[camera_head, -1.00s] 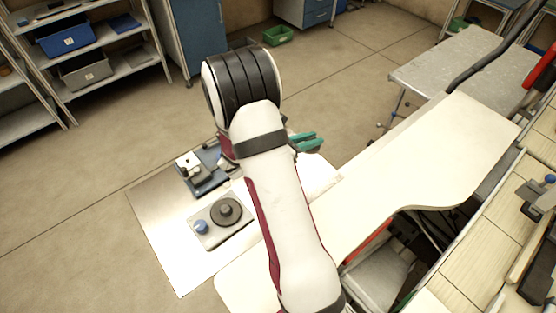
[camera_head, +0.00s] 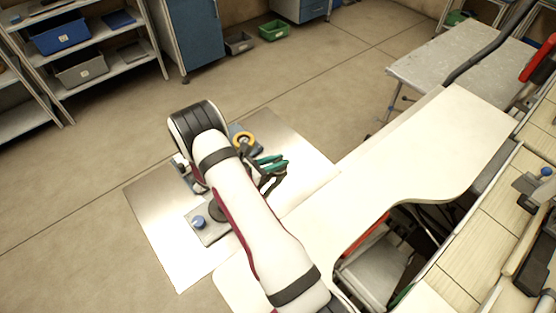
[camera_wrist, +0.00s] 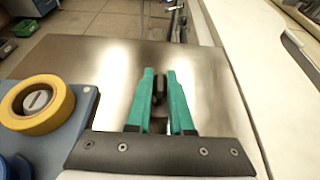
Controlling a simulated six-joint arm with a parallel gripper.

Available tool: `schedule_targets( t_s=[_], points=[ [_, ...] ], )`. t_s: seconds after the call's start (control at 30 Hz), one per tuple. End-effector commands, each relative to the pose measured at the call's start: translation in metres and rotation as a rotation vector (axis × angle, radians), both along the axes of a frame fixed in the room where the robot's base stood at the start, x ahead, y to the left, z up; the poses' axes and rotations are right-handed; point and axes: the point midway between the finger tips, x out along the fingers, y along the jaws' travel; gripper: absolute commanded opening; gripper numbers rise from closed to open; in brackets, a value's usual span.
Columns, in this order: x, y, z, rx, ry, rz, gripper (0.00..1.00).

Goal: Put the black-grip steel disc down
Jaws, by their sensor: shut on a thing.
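My gripper (camera_head: 272,164), with green fingers, is over the shiny metal sheet (camera_head: 310,150) on the worktop. In the wrist view the gripper (camera_wrist: 160,76) is shut on a black grip (camera_wrist: 160,84) that shows between its fingers. The steel disc under the grip is mostly hidden by the fingers and hard to tell from the bright sheet. I cannot tell whether it touches the sheet.
A yellow ring (camera_wrist: 65,100) sits on a blue-grey block (camera_wrist: 80,118) left of my gripper. A grey plate (camera_head: 207,236) with a blue knob (camera_head: 199,222) lies nearer, partly behind my arm. The sheet's right part is clear. A white worktop (camera_head: 430,150) extends right.

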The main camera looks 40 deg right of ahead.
Motion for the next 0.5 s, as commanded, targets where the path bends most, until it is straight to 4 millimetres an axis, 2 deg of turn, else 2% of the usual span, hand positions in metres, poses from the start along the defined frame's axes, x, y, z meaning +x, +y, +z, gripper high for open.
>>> schedule_targets(
  t_s=[0.23,0.27,0.3,0.4,0.5],
  points=[
    [-0.0002,-0.0002,-0.0028,0.0,0.0,0.0,0.0],
    [-0.0002,-0.0002,-0.0026,0.0,0.0,0.0,0.25],
    [-0.0002,-0.0002,-0.0025,0.0,0.0,0.0,0.32],
    [-0.0002,-0.0002,-0.0024,0.0,0.0,0.0,0.5],
    [-0.0002,-0.0003,-0.0023,0.0,0.0,0.0,0.5]
  ],
)
